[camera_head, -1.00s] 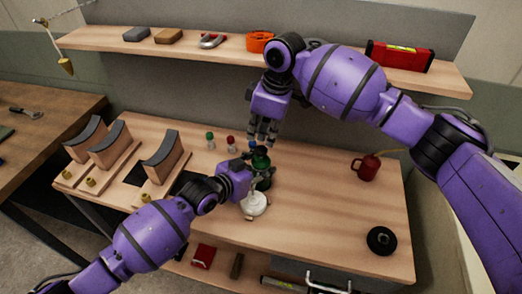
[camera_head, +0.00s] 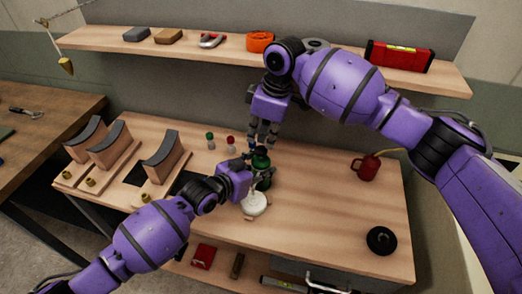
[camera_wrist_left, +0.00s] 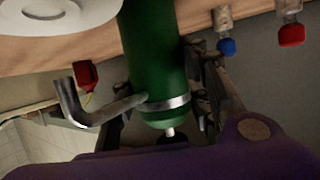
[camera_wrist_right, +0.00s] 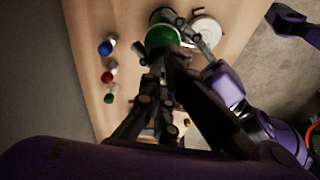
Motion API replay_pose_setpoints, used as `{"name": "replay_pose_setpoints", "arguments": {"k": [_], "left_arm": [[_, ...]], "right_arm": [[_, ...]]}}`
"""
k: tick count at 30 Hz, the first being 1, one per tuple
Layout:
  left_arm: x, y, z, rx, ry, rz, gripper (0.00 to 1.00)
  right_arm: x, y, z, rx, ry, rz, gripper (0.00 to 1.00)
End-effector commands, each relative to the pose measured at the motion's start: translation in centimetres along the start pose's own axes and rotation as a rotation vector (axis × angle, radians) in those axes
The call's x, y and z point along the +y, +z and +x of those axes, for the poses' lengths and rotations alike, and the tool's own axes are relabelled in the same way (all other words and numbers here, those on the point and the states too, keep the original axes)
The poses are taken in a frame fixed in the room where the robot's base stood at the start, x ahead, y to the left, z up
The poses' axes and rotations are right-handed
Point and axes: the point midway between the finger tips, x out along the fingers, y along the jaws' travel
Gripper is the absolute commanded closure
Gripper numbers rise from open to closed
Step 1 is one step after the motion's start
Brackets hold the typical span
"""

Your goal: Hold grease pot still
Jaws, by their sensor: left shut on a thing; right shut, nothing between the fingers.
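The green grease pot (camera_head: 262,162) stands on the bench near a white round piece (camera_head: 255,204). My left gripper (camera_head: 258,180) is shut on the pot from the left, with its fingers at the pot's sides. In the left wrist view the green body (camera_wrist_left: 153,50) has a metal band and a bent grey rod beside it. My right gripper (camera_head: 262,140) is shut and empty, just above the pot. In the right wrist view its fingertips (camera_wrist_right: 163,78) are close to the green pot (camera_wrist_right: 162,38); I cannot tell whether they touch it.
Small bottles with green (camera_head: 210,137) and red (camera_head: 230,140) caps stand behind left. Curved-top blocks (camera_head: 163,152) stand left. A red oil can (camera_head: 367,167) and black disc (camera_head: 381,240) lie right. A shelf (camera_head: 200,53) runs behind. The bench's right middle is clear.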

Motion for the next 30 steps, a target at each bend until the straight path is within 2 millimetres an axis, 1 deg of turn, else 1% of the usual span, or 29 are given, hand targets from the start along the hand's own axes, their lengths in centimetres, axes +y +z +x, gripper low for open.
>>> {"name": "replay_pose_setpoints", "arguments": {"k": [17,30], "left_arm": [[0.1,0.1,0.0,-0.002,0.001,-0.002,1.0],[0.1,0.1,0.0,-0.002,0.001,-0.002,1.0]], "right_arm": [[0.0,0.0,0.1,0.0,0.0,0.0,1.0],[0.0,0.2,1.3,0.0,-0.002,0.0,1.0]]}}
